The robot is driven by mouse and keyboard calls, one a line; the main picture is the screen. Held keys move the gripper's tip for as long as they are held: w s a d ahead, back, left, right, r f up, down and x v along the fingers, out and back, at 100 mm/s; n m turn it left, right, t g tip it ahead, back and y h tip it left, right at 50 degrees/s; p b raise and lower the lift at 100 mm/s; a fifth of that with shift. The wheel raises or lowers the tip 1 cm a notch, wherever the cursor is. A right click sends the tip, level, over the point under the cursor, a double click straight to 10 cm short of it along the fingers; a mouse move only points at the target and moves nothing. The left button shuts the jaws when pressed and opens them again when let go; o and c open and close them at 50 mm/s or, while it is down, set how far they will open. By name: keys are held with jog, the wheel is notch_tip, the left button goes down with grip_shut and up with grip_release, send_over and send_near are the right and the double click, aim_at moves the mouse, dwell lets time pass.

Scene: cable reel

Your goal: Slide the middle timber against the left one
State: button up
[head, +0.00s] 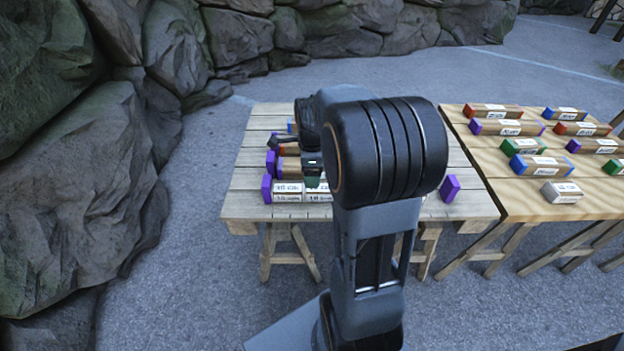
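On the left plank table (243,170) several timbers lie across the picture, one behind another. The nearest timber (289,192) has white labels and a purple left end; a purple end also shows right of my arm. Behind it lies a brown timber with a purple end (271,163), mostly hidden. Further back, more brown and a bit of blue (291,127) show. From this view I cannot tell which is the middle or left timber. My gripper (312,180) points down over the timbers, just behind the nearest one. Its fingers are partly hidden, so its opening and any contact are unclear.
A second wooden table (500,200) stands at the right with several labelled blocks in red, blue, green, purple and white. Rock walls (60,120) rise at the left and back. The left table's left edge strip is bare. My arm hides its middle.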

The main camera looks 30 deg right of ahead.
jog(key=shift+r+p, duration=0.55)
jog(key=shift+r, duration=2.05)
notch_tip(320, 180, up, 17)
jog(key=n+t+p, duration=0.3)
jog(key=n+p, duration=1.5)
jog(key=n, duration=0.5)
send_over(312, 190)
jog(key=s+a, duration=0.9)
jog(key=a, duration=0.1)
jog(key=s+a+r+n+p, duration=0.1)
jog(key=a+r+p, duration=0.2)
jog(key=r, duration=0.4)
jog(key=shift+s+n+t+p, duration=0.3)
jog(key=shift+p, duration=0.5)
jog(key=shift+a, duration=0.1)
